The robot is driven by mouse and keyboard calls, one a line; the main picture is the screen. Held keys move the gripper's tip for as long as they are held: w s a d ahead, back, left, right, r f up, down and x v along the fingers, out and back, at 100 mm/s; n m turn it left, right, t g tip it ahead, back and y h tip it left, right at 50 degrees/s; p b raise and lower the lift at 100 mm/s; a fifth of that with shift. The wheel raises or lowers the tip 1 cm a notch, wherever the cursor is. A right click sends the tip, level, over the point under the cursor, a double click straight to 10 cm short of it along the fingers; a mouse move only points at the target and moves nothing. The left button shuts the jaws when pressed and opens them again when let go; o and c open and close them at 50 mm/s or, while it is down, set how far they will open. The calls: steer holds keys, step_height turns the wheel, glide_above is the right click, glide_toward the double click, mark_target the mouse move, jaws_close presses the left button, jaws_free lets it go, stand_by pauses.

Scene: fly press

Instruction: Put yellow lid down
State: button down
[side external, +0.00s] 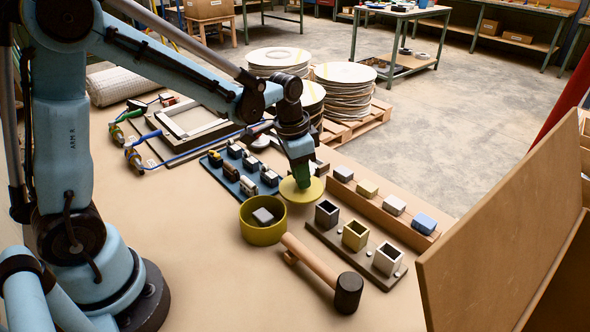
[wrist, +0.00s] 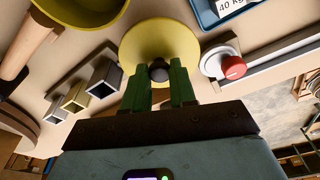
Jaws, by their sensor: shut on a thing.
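The yellow lid (side external: 290,194) is a round disc just right of the round yellow pot (side external: 263,234) in the side view. My gripper (side external: 302,176) is over it. In the wrist view, the green fingers of my gripper (wrist: 160,80) are shut on the dark knob at the middle of the lid (wrist: 155,38). I cannot tell whether the lid touches the table or is slightly above it. The pot is open on top and holds a grey block (side external: 264,215). Part of the pot (wrist: 82,18) shows at the top left of the wrist view.
A wooden mallet (side external: 318,262) lies in front of the pot. A rack with three open square boxes (side external: 355,234) stands right of the lid. A blue tray (side external: 225,180) of several small blocks is behind the pot. A tall brown board (side external: 500,220) stands at the right.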

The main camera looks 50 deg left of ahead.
steer(key=shift+f, duration=1.85)
steer(key=shift+f, duration=0.15)
steer(key=c, duration=0.9)
jaws_free()
step_height(320, 180, up, 12)
steer(key=s, duration=0.2)
steer(key=n+t, duration=0.4)
steer(key=t, duration=0.1)
glide_toward(293, 188)
steer(key=s+d+r, duration=0.1)
steer(key=s+r, duration=0.2)
steer(key=r, duration=0.1)
steer(key=shift+s+d+f+n+t+y, duration=0.1)
steer(key=shift+s+n+t+y, duration=0.05)
steer(key=shift+s, duration=0.2)
steer(key=shift+s+d+f+n+t+y, duration=0.1)
steer(key=shift+s+f+n+t+y, duration=0.05)
steer(key=shift+s, duration=0.25)
